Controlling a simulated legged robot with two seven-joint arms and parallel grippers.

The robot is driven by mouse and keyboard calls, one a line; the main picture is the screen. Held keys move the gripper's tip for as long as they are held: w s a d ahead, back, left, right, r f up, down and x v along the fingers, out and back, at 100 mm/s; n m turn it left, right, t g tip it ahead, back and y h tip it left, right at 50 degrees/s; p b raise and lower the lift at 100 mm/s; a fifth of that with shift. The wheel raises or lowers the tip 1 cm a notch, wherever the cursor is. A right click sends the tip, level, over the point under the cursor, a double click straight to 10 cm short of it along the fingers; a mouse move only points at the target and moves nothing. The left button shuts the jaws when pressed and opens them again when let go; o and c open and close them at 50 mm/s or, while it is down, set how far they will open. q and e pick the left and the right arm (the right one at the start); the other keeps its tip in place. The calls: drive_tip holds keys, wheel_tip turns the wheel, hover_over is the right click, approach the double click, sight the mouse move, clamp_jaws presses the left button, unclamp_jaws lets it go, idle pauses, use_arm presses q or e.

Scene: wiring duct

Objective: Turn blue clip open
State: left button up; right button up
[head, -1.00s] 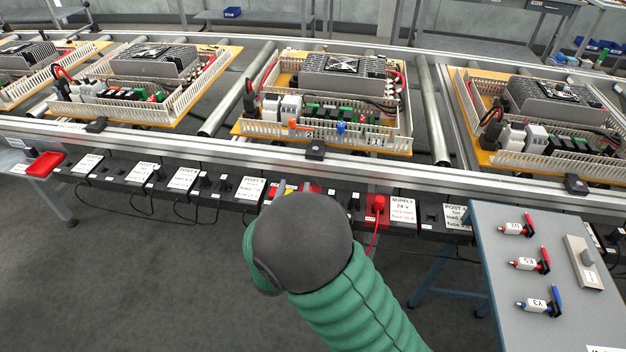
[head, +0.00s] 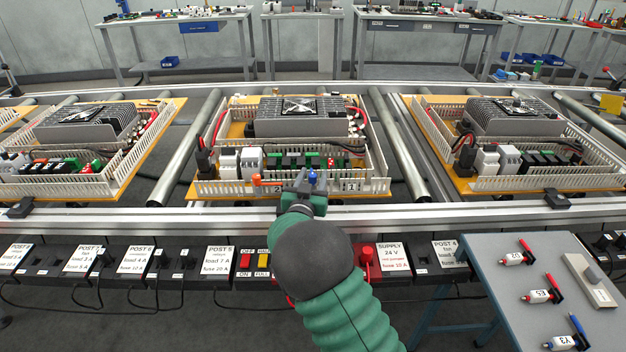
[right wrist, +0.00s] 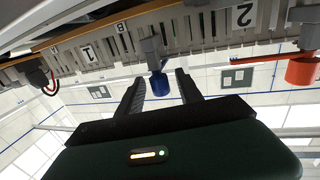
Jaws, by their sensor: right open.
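The blue clip (head: 312,178) sits on the front wall of the middle board's white wiring duct (head: 350,186). In the right wrist view, the blue clip (right wrist: 158,86) hangs from a grey holder on the slotted duct. My right gripper (head: 311,181) is at the duct's front, and its two fingers (right wrist: 159,78) are open on either side of the blue clip. I cannot tell whether they touch it. An orange clip (head: 266,182) is on the same duct, left of the gripper; it also shows in the right wrist view (right wrist: 301,69). My left gripper is out of view.
Similar boards stand on the conveyor to the left (head: 86,125) and right (head: 505,118). A row of labelled black supply boxes (head: 219,259) runs below the front rail (head: 150,222). A grey side table (head: 500,300) with several tagged tools stands at the front right.

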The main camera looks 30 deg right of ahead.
drive_tip(key=shift+a+r, duration=0.15)
drive_tip(key=shift+a, duration=0.05)
drive_tip(key=shift+d, duration=0.15)
clamp_jaws()
idle(1.1)
